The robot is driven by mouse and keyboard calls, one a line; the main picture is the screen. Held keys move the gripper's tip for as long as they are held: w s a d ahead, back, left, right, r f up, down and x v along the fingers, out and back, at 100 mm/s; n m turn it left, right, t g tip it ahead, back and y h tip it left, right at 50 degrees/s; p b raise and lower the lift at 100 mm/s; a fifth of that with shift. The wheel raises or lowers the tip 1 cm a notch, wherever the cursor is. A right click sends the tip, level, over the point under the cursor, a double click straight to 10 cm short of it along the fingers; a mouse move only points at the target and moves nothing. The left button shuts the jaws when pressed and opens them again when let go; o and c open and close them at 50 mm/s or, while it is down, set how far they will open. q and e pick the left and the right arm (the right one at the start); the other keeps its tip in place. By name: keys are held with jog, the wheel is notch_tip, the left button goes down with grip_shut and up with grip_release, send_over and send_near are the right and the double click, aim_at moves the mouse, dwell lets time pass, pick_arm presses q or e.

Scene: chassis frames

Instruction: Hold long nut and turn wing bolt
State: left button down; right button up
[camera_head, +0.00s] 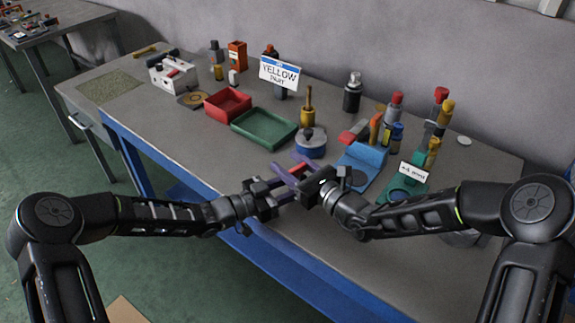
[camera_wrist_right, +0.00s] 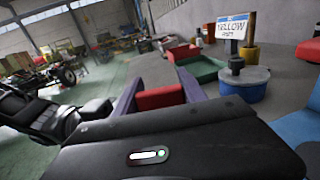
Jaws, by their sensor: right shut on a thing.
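My right gripper (camera_head: 296,170) comes in from the right over the table's front part. Its purple fingers are shut on a small red part (camera_wrist_right: 160,97), which sits between them in the right wrist view. I cannot tell whether this red part is the long nut or the wing bolt. My left gripper (camera_head: 280,190) is close beside the right one, and the two overlap in the head view. Its jaws are partly hidden, so I cannot see whether it holds anything. I cannot make out the other task part.
A red tray (camera_head: 228,103) and a green tray (camera_head: 264,128) lie beyond the grippers. A round blue-grey container (camera_head: 311,146) and a blue holder (camera_head: 363,163) stand to their right. Bottles and tools crowd the back right. A yellow-paint sign (camera_head: 280,74) stands behind.

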pick_arm(q)
jog(key=shift+f, duration=0.15)
pick_arm(e)
jog(key=shift+w+d+r+m+t+h, duration=0.1)
jog(key=shift+r+m+t+h, duration=0.05)
jog(key=shift+m+t+h, duration=0.55)
jog(key=shift+w+r+m+t+h, duration=0.1)
jog(key=shift+m+t+h, duration=0.35)
jog(key=shift+h, duration=0.35)
pick_arm(q)
jog(key=shift+f, duration=0.1)
pick_arm(e)
jog(key=o, duration=1.4)
jog(key=shift+d+f, duration=0.1)
jog(key=shift+f, duration=0.05)
jog(key=v, duration=1.2)
jog(key=shift+s, duration=0.1)
pick_arm(q)
jog(key=c, duration=0.8)
grip_release()
jog(key=shift+r, duration=0.2)
